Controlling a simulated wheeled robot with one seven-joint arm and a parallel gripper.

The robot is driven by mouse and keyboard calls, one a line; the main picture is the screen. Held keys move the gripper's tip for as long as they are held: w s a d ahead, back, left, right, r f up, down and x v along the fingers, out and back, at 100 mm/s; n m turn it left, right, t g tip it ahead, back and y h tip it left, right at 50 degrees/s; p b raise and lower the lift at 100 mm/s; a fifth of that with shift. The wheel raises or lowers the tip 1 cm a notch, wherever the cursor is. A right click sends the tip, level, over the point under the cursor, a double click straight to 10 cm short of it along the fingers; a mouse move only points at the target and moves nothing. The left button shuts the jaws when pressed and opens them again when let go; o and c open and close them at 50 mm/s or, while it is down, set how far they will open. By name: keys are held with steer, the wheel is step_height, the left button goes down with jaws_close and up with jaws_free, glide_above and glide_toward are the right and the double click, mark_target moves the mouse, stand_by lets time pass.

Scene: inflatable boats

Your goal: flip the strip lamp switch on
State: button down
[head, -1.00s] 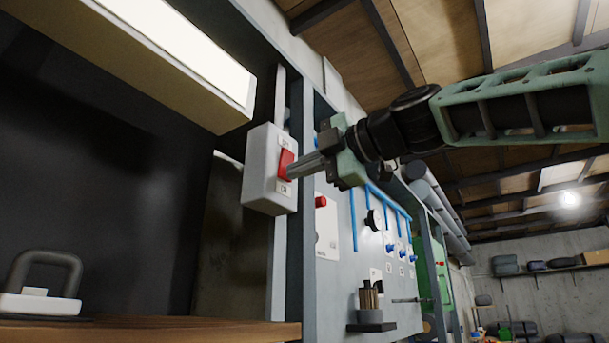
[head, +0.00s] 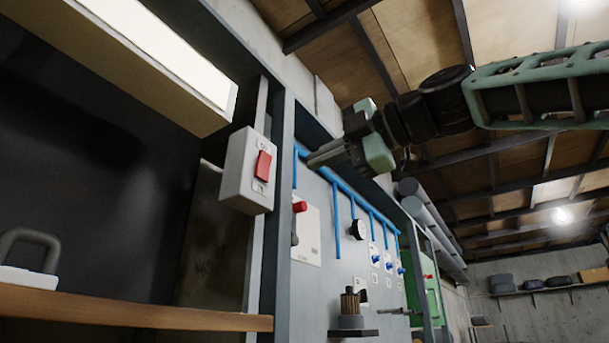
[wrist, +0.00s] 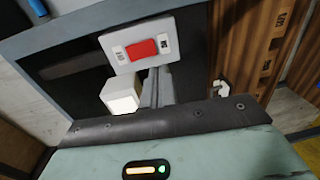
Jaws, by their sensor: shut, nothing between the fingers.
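The strip lamp (head: 165,40) at the upper left has a bright white, glowing face. Its switch is a pale box (head: 236,172) on the frame post below the lamp's right end, with a red rocker (head: 262,165) in its front. The wrist view also shows the switch, its red rocker (wrist: 141,49) between two small printed marks. I cannot read for certain which way the rocker is tilted. My gripper (head: 312,160) is shut and empty, to the right of the switch in the head view and apart from it. Nothing covers the rocker.
A grey panel (head: 325,215) with blue pipes, a red knob (head: 299,207) and a gauge (head: 358,230) stands right of the post. A wooden shelf (head: 130,308) runs below the lamp. Open space lies right of the panel, under the roof beams.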

steer(key=shift+f+b+v, duration=0.2)
steer(key=shift+b+v, duration=0.25)
steer(key=shift+v, duration=0.65)
steer(key=shift+f+b+v, duration=0.25)
steer(key=shift+b+v, duration=0.15)
steer(key=shift+v, duration=0.7)
steer(key=w+a+f+m+g+h+b, duration=0.15)
steer(key=f+m, duration=0.25)
steer(key=f, duration=0.8)
steer(key=a+f+m+g+h, duration=0.2)
steer(key=a+f+m, duration=0.1)
steer(key=f, duration=0.9)
steer(key=a+f+m+g+h, duration=0.2)
steer(key=a+f+m, duration=0.15)
steer(key=f, duration=0.75)
steer(key=s+d+f+m+g+h+b, duration=0.1)
steer(key=s+f+m+h, duration=0.15)
steer(key=f, duration=0.65)
steer(key=s+d+f+m+g+h, duration=0.1)
steer(key=s+d+f+m, duration=0.15)
steer(key=f, duration=0.65)
steer(key=s+d+f+m+g+h, duration=0.1)
steer(key=s+d+f+m+h, duration=0.1)
steer(key=s+d+f, duration=0.2)
steer(key=s+d+f+m+g+h+b, duration=0.1)
steer(key=s+d+f+m+g+h, duration=0.1)
steer(key=s+d+f, duration=0.3)
steer(key=s+f+m, duration=0.1)
steer(key=s+f, duration=0.3)
steer(key=f, duration=0.4)
